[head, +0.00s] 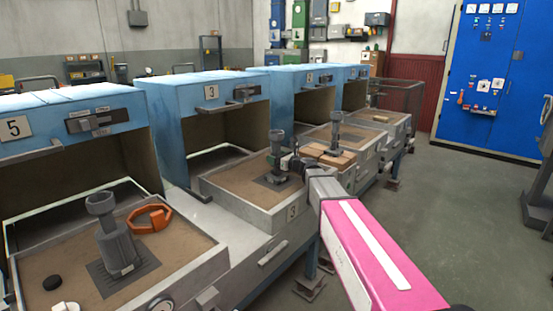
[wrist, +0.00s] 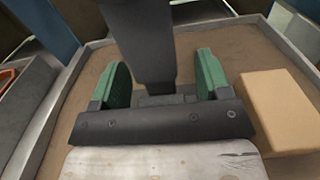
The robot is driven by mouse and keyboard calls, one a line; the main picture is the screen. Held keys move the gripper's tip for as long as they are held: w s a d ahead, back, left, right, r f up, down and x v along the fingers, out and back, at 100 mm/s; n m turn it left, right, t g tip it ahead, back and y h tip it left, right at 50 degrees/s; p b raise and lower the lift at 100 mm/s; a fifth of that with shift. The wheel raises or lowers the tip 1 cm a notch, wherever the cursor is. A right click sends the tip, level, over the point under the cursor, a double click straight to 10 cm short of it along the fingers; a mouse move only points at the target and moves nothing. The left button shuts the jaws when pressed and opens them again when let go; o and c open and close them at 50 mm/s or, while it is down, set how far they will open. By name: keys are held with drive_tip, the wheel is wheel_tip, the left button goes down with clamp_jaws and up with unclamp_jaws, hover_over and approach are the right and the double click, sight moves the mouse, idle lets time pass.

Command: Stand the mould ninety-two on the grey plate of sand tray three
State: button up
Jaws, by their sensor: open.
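My gripper (wrist: 160,75) is open, with one green finger on each side of the mould's dark post (wrist: 140,45) in the wrist view. Small gaps show between the fingers and the post. The mould's lower end and part of the plate are hidden behind the gripper.
Tan blocks (head: 327,153) lie right of the mould; one tan block (wrist: 278,108) is close to the right finger. Another mould (head: 336,130) stands farther back. A blue furnace (head: 215,92) stands behind tray three.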

drive_tip(key=shift+r, duration=0.1)
drive_tip(key=shift+s+d, duration=0.15)
drive_tip(key=v, duration=1.1)
drive_tip(key=shift+s+d, duration=0.2)
drive_tip(key=shift+d, duration=0.05)
